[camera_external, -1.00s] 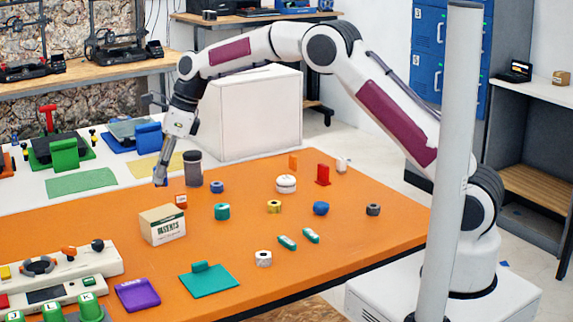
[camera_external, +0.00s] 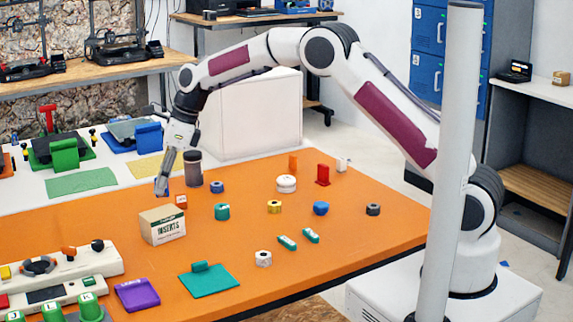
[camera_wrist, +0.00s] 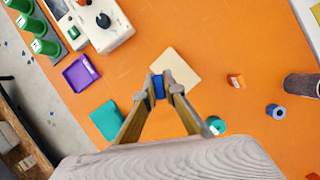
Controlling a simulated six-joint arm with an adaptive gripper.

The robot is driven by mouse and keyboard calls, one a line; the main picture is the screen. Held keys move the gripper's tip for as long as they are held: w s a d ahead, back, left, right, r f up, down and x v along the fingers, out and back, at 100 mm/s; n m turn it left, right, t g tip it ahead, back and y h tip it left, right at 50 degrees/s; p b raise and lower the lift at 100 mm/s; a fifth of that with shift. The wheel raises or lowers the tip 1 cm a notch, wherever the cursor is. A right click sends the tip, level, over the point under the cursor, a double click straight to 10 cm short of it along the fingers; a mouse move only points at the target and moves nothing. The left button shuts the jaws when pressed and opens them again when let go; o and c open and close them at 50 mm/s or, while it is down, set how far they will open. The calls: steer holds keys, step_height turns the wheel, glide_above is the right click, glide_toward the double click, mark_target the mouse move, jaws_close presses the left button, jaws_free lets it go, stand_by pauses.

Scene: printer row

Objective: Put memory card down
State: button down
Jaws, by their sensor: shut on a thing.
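My gripper (camera_external: 162,190) hangs low over the left part of the orange table, just behind the INSERTS box in the external view. In the wrist view my gripper (camera_wrist: 159,84) is shut on a small blue piece, the memory card (camera_wrist: 158,89), held between its two fingertips. The card can hardly be made out in the external view. The beige box (camera_external: 163,227) labelled INSERTS stands upright on the table; its top shows in the wrist view (camera_wrist: 177,68) just beyond the fingertips. I cannot tell whether the card touches anything below.
A small orange block (camera_external: 181,202) and a dark cylinder (camera_external: 194,169) stand close to the right of my gripper. A purple tray (camera_external: 137,295) and a teal tray (camera_external: 209,281) lie nearer the front. Several small spools and parts are spread over the table's right half.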

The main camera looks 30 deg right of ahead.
mark_target(165, 197)
steer(key=shift+f, duration=2.7)
steer(key=shift+f, duration=0.15)
steer(key=c, duration=2.1)
jaws_free()
steer(key=shift+c, duration=0.2)
steer(key=v, duration=1.2)
steer(key=shift+r, duration=0.2)
steer(key=shift+d, duration=0.1)
